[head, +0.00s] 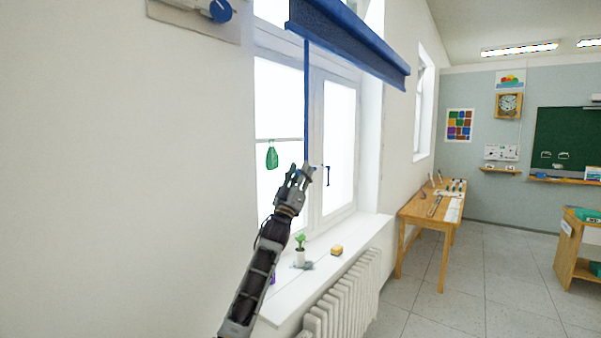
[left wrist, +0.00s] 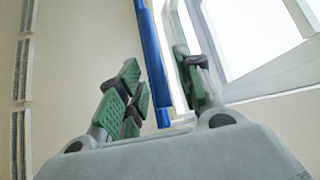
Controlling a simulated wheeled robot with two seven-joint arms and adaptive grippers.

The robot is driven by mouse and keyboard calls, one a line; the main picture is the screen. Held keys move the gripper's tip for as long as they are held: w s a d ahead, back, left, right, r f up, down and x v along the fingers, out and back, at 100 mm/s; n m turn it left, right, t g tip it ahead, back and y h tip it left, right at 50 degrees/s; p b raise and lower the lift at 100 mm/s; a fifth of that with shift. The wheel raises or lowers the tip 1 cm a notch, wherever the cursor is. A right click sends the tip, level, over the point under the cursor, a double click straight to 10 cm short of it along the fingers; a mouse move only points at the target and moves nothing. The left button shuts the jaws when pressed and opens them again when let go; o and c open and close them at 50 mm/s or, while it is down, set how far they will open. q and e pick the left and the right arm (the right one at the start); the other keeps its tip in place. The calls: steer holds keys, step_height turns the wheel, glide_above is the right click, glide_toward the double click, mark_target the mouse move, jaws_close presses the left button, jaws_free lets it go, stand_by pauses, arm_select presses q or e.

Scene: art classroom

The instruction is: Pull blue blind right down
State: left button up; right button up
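The blue blind (head: 350,45) is rolled up at the top of the window in the head view. A thin blue pull rod (head: 306,100) hangs straight down from its left part. My left gripper (head: 301,172) is at the rod's lower end. In the left wrist view the rod (left wrist: 152,60) runs between the two green-padded fingers of my left gripper (left wrist: 160,85), with its lower end near the palm. The fingers are apart, and a gap shows on the rod's right side. Whether the left finger touches it is unclear. My right gripper is not in view.
A white sill (head: 345,240) with a small potted plant (head: 299,252) and a yellow block (head: 337,250) lies below. A radiator (head: 345,300) stands under it. A green item (head: 271,158) hangs at the window. A wooden table (head: 434,212) stands further right.

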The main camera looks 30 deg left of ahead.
arm_select(q)
jaws_close()
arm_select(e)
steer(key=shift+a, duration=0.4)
